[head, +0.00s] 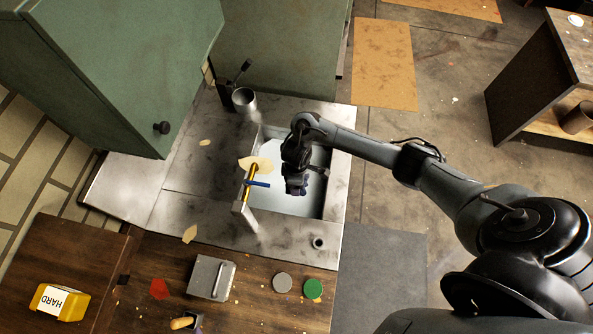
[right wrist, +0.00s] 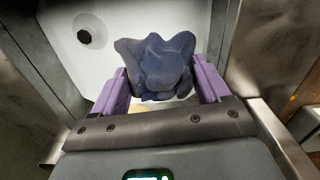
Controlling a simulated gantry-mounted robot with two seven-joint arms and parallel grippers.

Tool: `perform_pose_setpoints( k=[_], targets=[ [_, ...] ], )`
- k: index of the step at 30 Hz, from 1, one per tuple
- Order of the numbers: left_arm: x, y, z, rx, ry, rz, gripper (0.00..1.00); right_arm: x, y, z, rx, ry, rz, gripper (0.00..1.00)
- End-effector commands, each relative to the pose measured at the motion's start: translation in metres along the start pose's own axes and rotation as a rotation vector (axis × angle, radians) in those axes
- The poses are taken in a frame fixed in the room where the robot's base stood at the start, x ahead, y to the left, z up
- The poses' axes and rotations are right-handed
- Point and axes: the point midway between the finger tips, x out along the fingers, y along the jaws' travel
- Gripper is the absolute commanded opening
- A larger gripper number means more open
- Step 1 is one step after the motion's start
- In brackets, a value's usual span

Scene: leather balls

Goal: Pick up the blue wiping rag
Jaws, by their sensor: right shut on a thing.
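The blue wiping rag (right wrist: 157,66) is a crumpled dark blue cloth between the purple fingers of my right gripper (right wrist: 160,88) in the right wrist view. The gripper is shut on it. In the head view my right gripper (head: 296,186) is over the sink basin (head: 300,205), and the rag is mostly hidden there by the gripper. The white basin with its dark drain (right wrist: 92,33) shows behind the rag in the right wrist view. My left gripper is not in view.
A gold faucet (head: 249,187) with a blue handle stands just left of my gripper. A metal cup (head: 244,101) holds utensils behind the sink. A green cabinet (head: 110,70) overhangs at left. The wooden counter in front holds a metal box (head: 211,278) and a yellow container (head: 60,302).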

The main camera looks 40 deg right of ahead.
Motion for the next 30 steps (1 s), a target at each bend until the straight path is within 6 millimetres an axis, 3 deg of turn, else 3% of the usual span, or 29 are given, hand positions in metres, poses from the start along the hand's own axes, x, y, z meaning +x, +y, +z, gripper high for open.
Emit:
perform_pose_setpoints(
  k=[1, 9, 23, 30],
  targets=[
    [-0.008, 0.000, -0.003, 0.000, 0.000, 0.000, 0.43, -0.009, 0.000, 0.000, 0.000, 0.000, 0.000, 0.45],
    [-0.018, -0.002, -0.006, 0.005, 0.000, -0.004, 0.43, -0.019, 0.000, 0.000, 0.000, 0.000, 0.000, 0.45],
    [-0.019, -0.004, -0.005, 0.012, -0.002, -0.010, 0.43, -0.020, 0.000, 0.000, 0.002, 0.000, 0.000, 0.45],
    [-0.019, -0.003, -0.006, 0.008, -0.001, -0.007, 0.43, -0.021, -0.007, -0.005, 0.091, 0.002, 0.000, 0.45]
  ],
)
